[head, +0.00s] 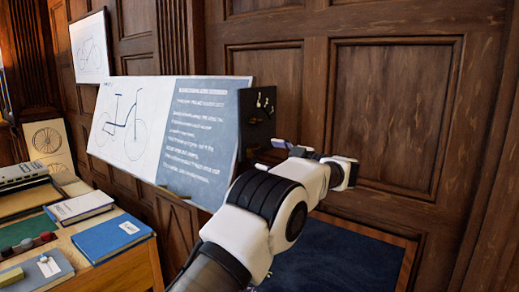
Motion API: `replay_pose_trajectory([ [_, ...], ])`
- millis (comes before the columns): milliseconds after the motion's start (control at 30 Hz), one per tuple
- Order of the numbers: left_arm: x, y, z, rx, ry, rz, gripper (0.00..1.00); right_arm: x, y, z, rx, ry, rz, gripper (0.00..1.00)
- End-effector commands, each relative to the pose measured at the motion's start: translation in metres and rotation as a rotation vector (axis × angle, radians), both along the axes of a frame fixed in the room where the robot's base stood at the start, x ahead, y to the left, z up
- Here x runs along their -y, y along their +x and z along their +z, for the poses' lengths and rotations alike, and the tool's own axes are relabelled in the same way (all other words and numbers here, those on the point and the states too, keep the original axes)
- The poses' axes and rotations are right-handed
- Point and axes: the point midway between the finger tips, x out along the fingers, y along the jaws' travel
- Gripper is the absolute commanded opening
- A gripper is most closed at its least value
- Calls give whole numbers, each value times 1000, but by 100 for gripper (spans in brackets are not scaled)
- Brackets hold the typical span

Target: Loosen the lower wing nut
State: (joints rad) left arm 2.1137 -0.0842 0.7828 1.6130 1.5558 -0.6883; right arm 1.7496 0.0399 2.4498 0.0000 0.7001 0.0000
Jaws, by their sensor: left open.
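A drafting board (165,130) with a bicycle drawing and a blue text panel has a dark side plate (254,125) at its right end. Small pale metal fittings (263,101) show on the upper part of this plate; they are too small to tell apart as wing nuts. I cannot make out a lower wing nut; my gripper is close to the plate's lower part and may hide it. My left gripper (281,145) is open, just right of the plate. Whether it touches anything is unclear. My right gripper is out of view.
A wooden desk (118,262) at the lower left bears blue books (111,238) and other items. Wood-panelled wall (390,110) stands behind the board and my arm.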

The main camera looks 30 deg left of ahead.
Motion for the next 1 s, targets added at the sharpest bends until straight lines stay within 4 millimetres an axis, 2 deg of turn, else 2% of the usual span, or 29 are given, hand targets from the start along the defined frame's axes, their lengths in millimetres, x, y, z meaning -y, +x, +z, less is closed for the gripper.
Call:
replay_pose_trajectory([
  [100, -23, 2, 3, -1, -1, 2, 81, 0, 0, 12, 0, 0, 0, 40],
  [200, -34, 3, 2, -1, 1, 1, 81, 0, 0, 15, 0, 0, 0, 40],
  [467, -38, 3, -1, -1, 1, -2, 81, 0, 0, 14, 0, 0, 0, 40],
  [500, -38, 3, -1, -1, 1, -2, 74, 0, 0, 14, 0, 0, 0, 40],
  [567, -38, 3, 0, -1, 1, -2, 53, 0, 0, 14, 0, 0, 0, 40],
  [600, -38, 3, 0, -1, 1, -2, 39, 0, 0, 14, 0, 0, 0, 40],
  [667, -38, 3, 0, -1, 1, -2, 21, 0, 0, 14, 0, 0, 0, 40],
  [1000, -38, 3, 0, 19, 1, -1, 21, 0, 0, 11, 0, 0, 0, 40],
])
